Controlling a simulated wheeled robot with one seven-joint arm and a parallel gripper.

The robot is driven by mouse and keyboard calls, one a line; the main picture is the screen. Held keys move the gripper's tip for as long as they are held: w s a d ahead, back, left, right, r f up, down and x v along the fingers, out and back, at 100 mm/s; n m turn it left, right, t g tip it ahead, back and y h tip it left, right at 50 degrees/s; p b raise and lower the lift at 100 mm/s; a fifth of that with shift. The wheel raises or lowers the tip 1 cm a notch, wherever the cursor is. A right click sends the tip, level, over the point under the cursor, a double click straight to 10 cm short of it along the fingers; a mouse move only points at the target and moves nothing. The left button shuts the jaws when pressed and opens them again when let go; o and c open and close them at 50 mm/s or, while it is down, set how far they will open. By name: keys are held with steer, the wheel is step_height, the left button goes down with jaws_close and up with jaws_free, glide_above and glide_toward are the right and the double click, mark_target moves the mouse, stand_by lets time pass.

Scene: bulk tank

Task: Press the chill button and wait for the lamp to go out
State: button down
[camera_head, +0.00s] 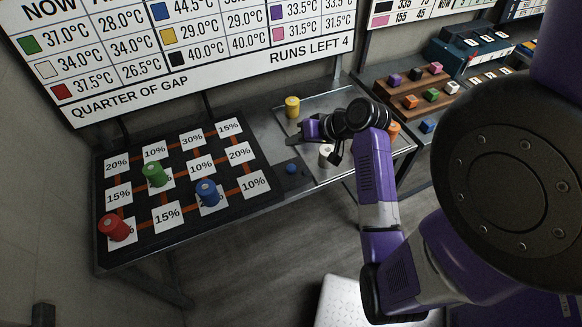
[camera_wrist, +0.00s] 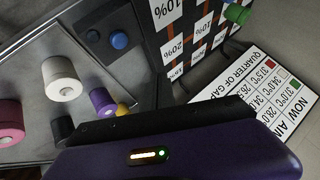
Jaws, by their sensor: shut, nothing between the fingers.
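The chill button looks to be the blue dome (camera_head: 292,169) on a small dark box between the percent board and the metal tray. It also shows in the wrist view (camera_wrist: 119,40), with nothing touching it. A small dark round spot (camera_wrist: 93,36) beside it may be the lamp; it looks unlit. My gripper (camera_head: 292,139) is shut and empty, above the tray's left part and behind the button in the head view, apart from it. In the wrist view its fingertips cannot be made out clearly.
The dark percent board (camera_head: 180,220) holds red (camera_head: 114,228), green (camera_head: 154,174) and blue (camera_head: 207,192) cylinders. The tray (camera_head: 335,103) holds a yellow cylinder (camera_head: 292,107), a white one (camera_head: 326,154) and others. A wall sign (camera_head: 200,60) reads "RUNS LEFT 4".

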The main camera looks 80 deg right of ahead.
steer(key=b, duration=0.5)
glide_above(294, 169)
step_height(294, 169, down, 7)
steer(key=shift+f, duration=0.1)
steer(key=shift+f+b, duration=0.45)
steer(key=shift+f, duration=0.35)
steer(key=shift+f, duration=0.1)
stand_by(1.2)
steer(key=shift+f, duration=0.3)
steer(key=shift+f, duration=0.55)
stand_by(0.9)
steer(key=shift+r, duration=0.15)
steer(key=shift+r+p, duration=0.75)
steer(key=shift+r, duration=0.05)
steer(key=shift+r, duration=0.1)
